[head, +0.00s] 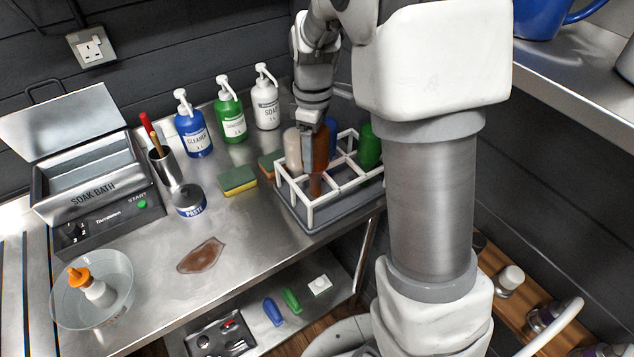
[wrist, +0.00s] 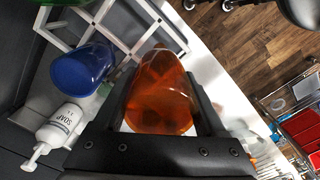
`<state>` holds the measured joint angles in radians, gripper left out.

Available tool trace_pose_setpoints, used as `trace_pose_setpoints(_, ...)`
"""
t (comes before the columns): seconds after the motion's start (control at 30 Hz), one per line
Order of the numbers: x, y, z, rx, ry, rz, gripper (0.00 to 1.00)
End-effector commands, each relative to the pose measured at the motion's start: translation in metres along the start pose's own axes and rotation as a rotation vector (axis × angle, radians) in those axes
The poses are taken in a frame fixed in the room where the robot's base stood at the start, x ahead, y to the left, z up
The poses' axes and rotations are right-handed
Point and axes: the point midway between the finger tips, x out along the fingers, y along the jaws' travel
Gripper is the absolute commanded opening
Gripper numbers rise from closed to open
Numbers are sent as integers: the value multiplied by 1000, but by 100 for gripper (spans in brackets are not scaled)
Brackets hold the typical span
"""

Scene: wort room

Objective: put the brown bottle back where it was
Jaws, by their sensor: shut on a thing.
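My gripper (head: 309,138) is over the white bottle rack (head: 309,217) at the back right of the steel table. It is shut on the brown bottle (head: 321,150), which is see-through amber and fills the middle of the wrist view (wrist: 160,92). In the head view the bottle's lower part shows inside the rack's front left area, behind the white bars. I cannot tell whether it touches the rack's base. A pale bottle (head: 293,150), a blue bottle (wrist: 82,70) and a green bottle (head: 369,146) stand in other places of the rack. My arm hides part of the rack.
Left of the rack are sponges (head: 238,180), pump bottles (head: 229,110), a paste tin (head: 190,202) and a soak bath (head: 95,190). A brown spill (head: 201,256) and a glass bowl (head: 92,290) lie towards the front. A shelf (head: 575,75) is at the upper right.

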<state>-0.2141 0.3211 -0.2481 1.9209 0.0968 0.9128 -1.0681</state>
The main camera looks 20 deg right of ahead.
Motion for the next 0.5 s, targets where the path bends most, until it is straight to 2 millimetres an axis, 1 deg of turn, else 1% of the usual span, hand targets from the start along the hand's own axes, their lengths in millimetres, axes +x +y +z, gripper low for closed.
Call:
trace_pose_setpoints(0.03,9,0,0,0,-2,-2,11)
trace_pose_setpoints(0.1,18,0,0,-1,-1,-1,11)
trace_pose_setpoints(0.27,29,0,0,-1,0,1,11)
trace_pose_setpoints(0.5,60,0,0,-1,-1,0,11)
